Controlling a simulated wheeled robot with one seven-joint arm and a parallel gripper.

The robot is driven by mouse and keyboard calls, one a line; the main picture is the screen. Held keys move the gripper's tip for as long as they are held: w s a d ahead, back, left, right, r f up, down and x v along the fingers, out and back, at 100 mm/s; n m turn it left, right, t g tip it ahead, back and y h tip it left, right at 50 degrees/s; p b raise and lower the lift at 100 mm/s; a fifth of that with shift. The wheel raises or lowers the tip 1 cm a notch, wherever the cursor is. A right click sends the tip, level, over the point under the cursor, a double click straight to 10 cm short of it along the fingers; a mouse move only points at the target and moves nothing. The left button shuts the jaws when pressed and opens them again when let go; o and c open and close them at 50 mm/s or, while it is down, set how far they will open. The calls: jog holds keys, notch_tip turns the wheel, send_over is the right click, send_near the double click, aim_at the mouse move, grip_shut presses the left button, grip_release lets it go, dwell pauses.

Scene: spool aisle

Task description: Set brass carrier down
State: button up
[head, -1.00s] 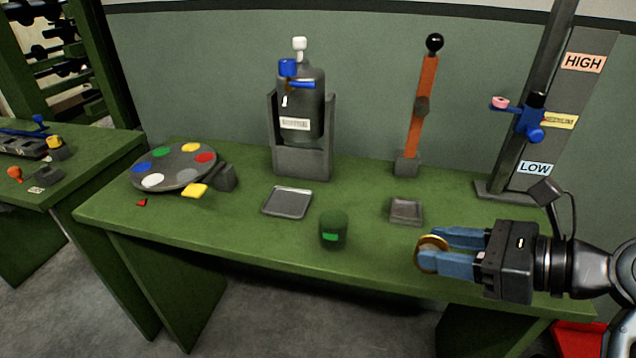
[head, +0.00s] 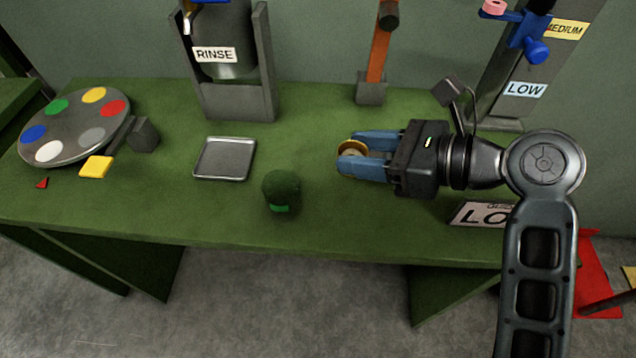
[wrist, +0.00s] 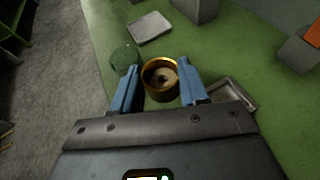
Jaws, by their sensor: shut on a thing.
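My gripper (head: 362,157) has blue fingers shut on the brass carrier (head: 350,147), a round gold-rimmed piece. In the wrist view the brass carrier (wrist: 161,78) sits between both fingertips, its open hollow side facing the camera. It appears held above the green table (head: 330,215); the exact height is hard to tell. A small grey tray shows partly below my gripper in the wrist view (wrist: 236,92); in the head view my gripper and arm hide it.
A grey tray (head: 225,159) and a dark green cup-like object (head: 281,191) stand left of my gripper. A colour disc (head: 75,127) is far left.

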send_over(325, 212)
notch_tip(325, 212, down, 4)
jog(key=shift+r, duration=0.25)
jog(key=shift+f+b, duration=0.4)
jog(key=shift+f, duration=1.6)
jog(key=o, duration=1.1)
jog(key=shift+f, duration=0.1)
jog(key=shift+o, duration=0.2)
jog(key=shift+d+r, duration=0.15)
jog(key=shift+r, duration=0.05)
jog(key=v, duration=1.1)
jog(key=shift+s+d+r+p, duration=0.2)
jog(key=shift+d+p, duration=0.1)
jog(key=shift+p, duration=0.1)
